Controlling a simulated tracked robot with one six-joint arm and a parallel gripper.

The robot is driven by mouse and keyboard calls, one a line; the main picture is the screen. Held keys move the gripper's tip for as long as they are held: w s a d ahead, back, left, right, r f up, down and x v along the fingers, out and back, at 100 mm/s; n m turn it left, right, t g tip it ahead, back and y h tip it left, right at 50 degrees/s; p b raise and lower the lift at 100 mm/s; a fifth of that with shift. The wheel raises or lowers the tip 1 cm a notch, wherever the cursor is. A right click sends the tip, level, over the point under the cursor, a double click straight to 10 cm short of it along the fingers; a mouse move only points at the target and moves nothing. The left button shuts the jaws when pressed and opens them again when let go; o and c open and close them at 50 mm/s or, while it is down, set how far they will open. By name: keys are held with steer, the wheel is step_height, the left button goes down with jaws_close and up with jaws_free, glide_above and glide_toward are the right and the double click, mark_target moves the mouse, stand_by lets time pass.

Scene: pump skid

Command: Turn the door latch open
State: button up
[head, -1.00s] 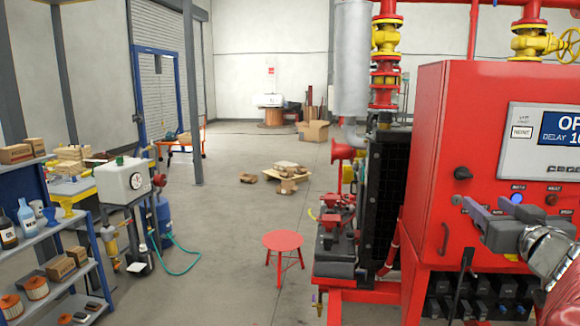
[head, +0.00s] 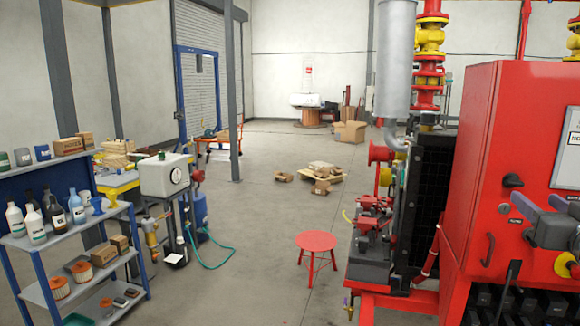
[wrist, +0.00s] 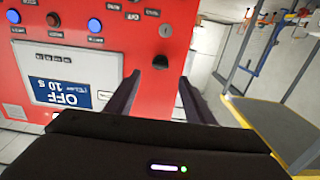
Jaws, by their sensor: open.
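The red cabinet (head: 465,150) stands at the right of the head view. My gripper (head: 518,213) is open and empty in front of the cabinet's face. In the wrist view, which is upside down, the black knob (wrist: 160,62) appears between the fingertips of my gripper (wrist: 158,80), apart from them. The grey lock (wrist: 166,31) shows beyond it.
The cabinet's display (wrist: 75,92) reads OFF, near several buttons. A red stool (head: 316,241) stands left of the pump skid. A blue shelf cart (head: 80,235) with bottles and filters is at the far left. Open floor (head: 240,265) lies between them.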

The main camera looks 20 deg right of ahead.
mark_target(516, 185)
steer(key=x, duration=0.9)
steer(key=shift+w+d, duration=0.1)
steer(key=shift+w, duration=0.2)
steer(key=shift+c, duration=0.2)
steer(key=c, duration=1)
